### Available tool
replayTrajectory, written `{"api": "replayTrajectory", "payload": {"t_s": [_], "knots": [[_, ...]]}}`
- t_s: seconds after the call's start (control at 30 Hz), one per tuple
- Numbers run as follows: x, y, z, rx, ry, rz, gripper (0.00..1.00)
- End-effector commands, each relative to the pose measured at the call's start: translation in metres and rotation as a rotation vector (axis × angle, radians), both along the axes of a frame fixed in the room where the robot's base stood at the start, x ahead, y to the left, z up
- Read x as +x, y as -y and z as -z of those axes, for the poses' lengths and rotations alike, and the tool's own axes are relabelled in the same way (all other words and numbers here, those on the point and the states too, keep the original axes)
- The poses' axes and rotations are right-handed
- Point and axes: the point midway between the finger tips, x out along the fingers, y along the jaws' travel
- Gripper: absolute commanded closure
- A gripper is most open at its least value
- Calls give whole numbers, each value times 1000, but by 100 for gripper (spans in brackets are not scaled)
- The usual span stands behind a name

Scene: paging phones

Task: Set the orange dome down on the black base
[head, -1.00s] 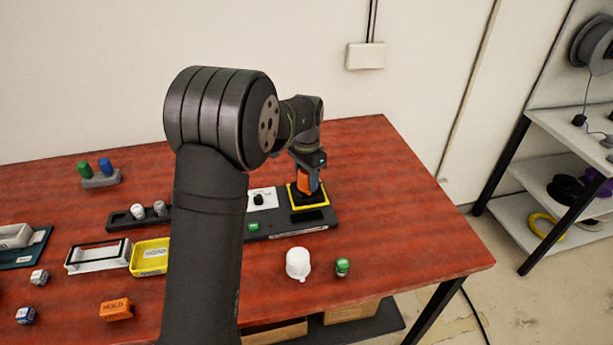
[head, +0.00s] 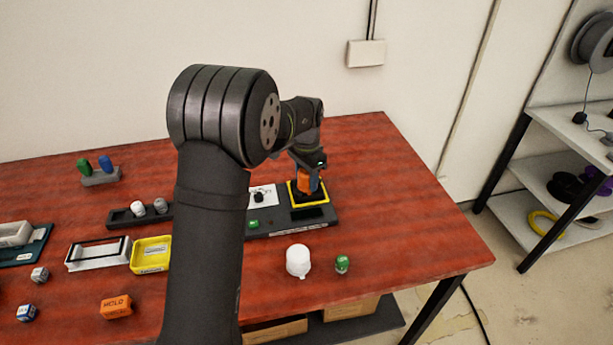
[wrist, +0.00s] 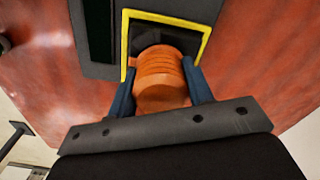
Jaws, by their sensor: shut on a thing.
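The orange dome (wrist: 160,78) is between the two blue fingers of my gripper (wrist: 162,95), which is shut on it. In the head view the dome (head: 305,181) shows as a small orange patch under my gripper (head: 308,176). The black base (wrist: 150,42), framed by a yellow border, is right beyond the dome in the wrist view. In the head view the base (head: 309,198) lies just under the dome. The dome overlaps the base in both views; I cannot tell whether they touch.
The yellow-framed base is part of a dark panel (head: 285,227) with a white plate and a green button. In front stand a white domed piece (head: 298,261) and a green-topped piece (head: 342,264). A yellow tray (head: 151,255) and an orange block (head: 116,307) lie left. The table's right side is clear.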

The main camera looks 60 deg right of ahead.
Motion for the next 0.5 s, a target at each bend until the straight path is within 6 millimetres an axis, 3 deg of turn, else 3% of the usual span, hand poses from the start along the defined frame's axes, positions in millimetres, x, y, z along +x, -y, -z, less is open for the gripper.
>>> {"api": "replayTrajectory", "payload": {"t_s": [0.37,0.4,0.5], "knots": [[0,0,2,0,0,0,76],[0,0,2,0,0,0,46],[0,0,2,0,0,0,28]]}}
